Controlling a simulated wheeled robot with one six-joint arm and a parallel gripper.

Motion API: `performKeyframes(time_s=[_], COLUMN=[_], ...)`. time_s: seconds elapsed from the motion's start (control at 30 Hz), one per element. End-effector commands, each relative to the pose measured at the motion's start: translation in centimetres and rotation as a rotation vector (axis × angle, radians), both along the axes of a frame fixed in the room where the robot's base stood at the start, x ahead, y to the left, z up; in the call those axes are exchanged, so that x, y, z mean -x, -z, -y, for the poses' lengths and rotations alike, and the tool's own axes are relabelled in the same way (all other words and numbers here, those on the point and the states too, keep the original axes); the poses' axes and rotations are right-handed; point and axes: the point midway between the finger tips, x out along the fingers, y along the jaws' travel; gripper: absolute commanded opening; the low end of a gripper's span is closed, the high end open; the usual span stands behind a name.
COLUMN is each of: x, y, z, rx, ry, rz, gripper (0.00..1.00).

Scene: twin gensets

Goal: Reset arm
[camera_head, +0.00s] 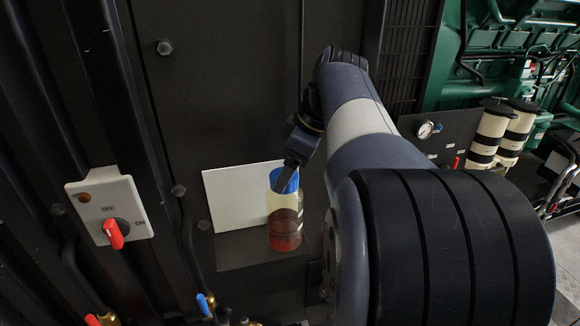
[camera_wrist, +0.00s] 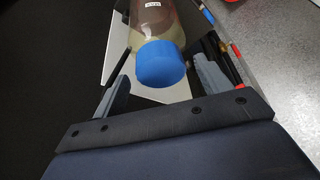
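My gripper (camera_head: 289,170) is at the top of a clear bottle with a blue cap (camera_head: 284,181). The bottle holds red liquid (camera_head: 285,229) in its lower part and stands upright on a small dark shelf (camera_head: 240,250). In the wrist view my gripper (camera_wrist: 160,70) is open, its two grey fingers spread wide. The blue cap (camera_wrist: 160,64) lies between and beyond them, with visible gaps on both sides. The bottle's far end runs out of the wrist picture.
A white panel (camera_head: 232,195) stands behind the bottle. A switch box with a red knob (camera_head: 112,228) is on the left. A gauge (camera_head: 425,130), cream cylinders (camera_head: 489,135) and green engine (camera_head: 530,68) are on the right. Small valves with coloured handles (camera_head: 204,304) sit below.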

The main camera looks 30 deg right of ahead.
Motion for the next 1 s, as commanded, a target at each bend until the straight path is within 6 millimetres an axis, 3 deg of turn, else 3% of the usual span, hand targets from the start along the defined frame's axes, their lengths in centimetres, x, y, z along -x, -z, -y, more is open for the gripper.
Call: performKeyframes(time_s=[0.47, 1.0], x=[0.04, 0.29], y=[0.15, 0.29], z=[-0.03, -0.45], rx=[-0.001, -0.001], ry=[0.006, 0.342], rz=[-0.004, -0.003], gripper=[0.72, 0.72])
